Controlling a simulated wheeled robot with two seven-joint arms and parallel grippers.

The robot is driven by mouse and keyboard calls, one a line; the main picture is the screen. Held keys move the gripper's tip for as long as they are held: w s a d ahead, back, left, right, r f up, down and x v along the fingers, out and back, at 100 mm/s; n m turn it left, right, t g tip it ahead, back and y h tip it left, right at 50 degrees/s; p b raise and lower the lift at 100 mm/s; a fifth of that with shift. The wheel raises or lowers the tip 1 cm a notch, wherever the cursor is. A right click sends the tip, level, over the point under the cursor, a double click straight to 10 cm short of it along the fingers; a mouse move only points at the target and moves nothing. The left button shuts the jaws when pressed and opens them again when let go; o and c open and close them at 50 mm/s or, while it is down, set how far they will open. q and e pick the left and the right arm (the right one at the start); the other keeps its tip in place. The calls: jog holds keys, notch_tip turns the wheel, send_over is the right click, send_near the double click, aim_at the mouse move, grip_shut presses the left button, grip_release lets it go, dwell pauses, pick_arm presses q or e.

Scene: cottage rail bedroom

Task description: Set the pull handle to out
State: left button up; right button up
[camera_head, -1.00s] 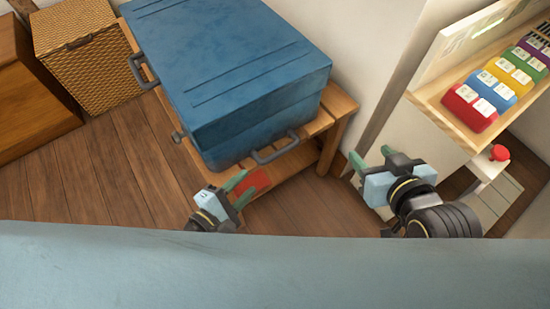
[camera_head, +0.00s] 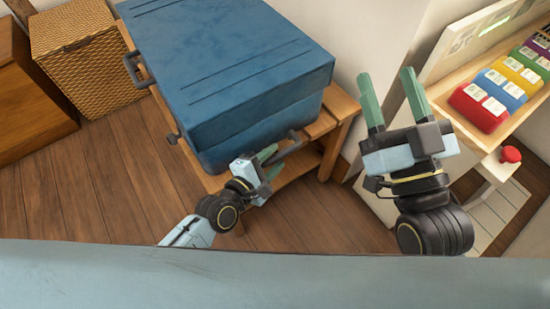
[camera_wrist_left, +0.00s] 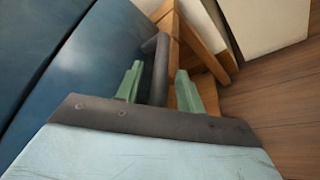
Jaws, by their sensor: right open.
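The blue case (camera_head: 240,70) rests on a wooden bench, with a dark grey pull handle (camera_head: 288,148) low on its near side. In the left wrist view the pull handle (camera_wrist_left: 158,60) stands out from the blue case and runs between the two green fingers. My left gripper (camera_head: 272,162) is at the pull handle, with its fingers apart on either side of the bar; they do not look closed on it. My right gripper (camera_head: 387,82) is open and empty, raised to the right of the case with both fingers pointing away from me.
The wooden bench (camera_head: 340,115) sticks out right of the case. A second grey handle (camera_head: 136,70) is on the case's left side. A wicker box (camera_head: 85,60) stands at the left. A shelf with coloured blocks (camera_head: 480,108) and a red knob (camera_head: 511,154) are at the right.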

pick_arm(q)
jog(key=shift+w+d+f, duration=0.1)
jog(key=shift+w+d, duration=0.2)
jog(key=shift+w, duration=0.15)
grip_shut()
